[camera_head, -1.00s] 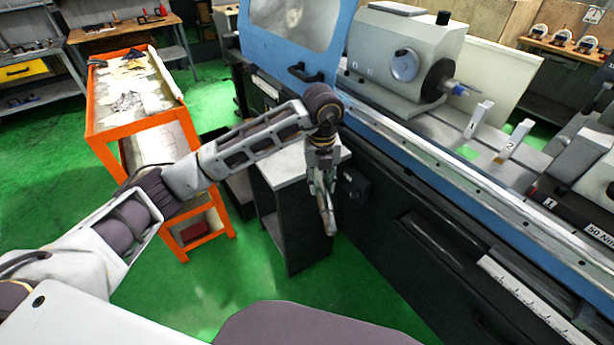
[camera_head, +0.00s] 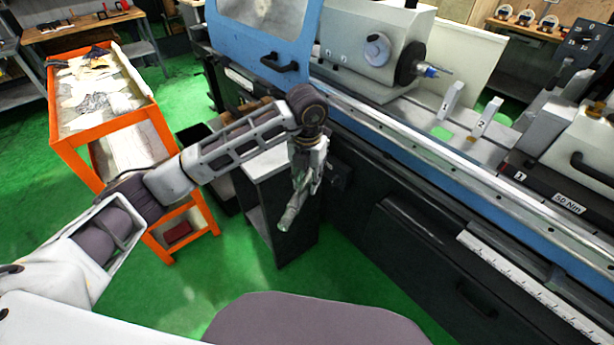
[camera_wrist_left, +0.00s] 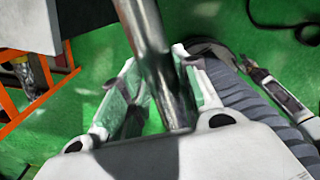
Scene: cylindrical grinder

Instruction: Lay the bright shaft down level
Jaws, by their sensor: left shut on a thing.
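The bright shaft (camera_head: 290,213) is a shiny metal bar held in my left gripper (camera_head: 306,180). In the head view its visible end slants down and to the left, in front of the small cabinet. In the left wrist view the shaft (camera_wrist_left: 150,55) runs from the top edge down between the fingers of my left gripper (camera_wrist_left: 150,92), which are shut on it. Its exact tilt is hard to tell.
A small dark cabinet with a light top (camera_head: 262,163) stands behind the gripper. The blue and grey grinder (camera_head: 395,125) fills the right, with two numbered supports (camera_head: 485,117) on its bed. An orange cart (camera_head: 152,118) stands left.

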